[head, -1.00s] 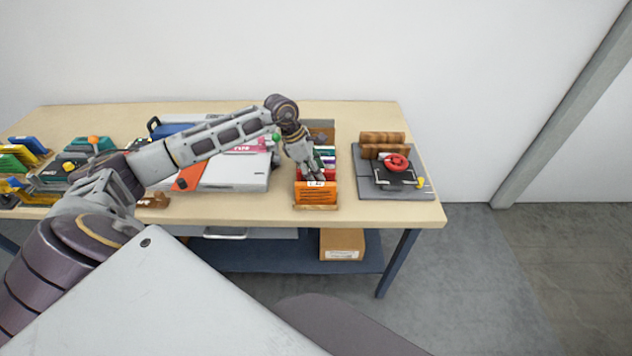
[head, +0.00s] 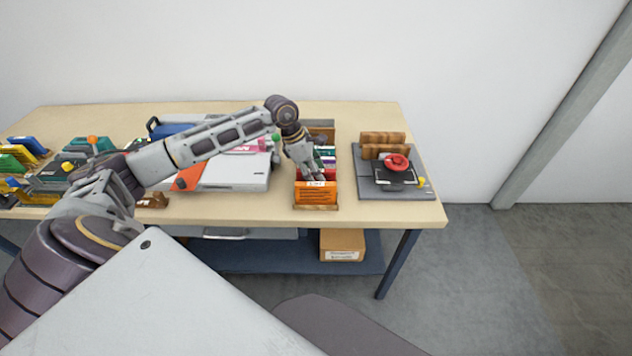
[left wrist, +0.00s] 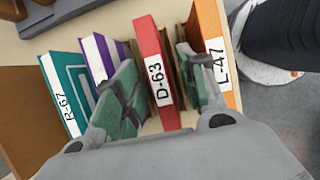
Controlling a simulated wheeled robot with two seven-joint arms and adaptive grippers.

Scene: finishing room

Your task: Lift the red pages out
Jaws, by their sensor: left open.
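The red pages (left wrist: 158,70), with a white label reading D-63, stand upright in the rack on the table, in the middle of the left wrist view. My left gripper (left wrist: 160,88) is open, with one green-padded finger on each side of the red pages. A gap shows on the left side; whether the right finger touches is unclear. In the head view my left gripper (head: 313,172) points down into the rack and hides most of the red pages. My right gripper is not in view.
Close beside stand orange pages L-47 (left wrist: 209,40), purple-edged pages (left wrist: 101,55) and teal pages R-67 (left wrist: 64,90). A grey fixture (head: 415,188) with a red knob (head: 397,162) stands right of the rack. A white machine (head: 236,175) lies left.

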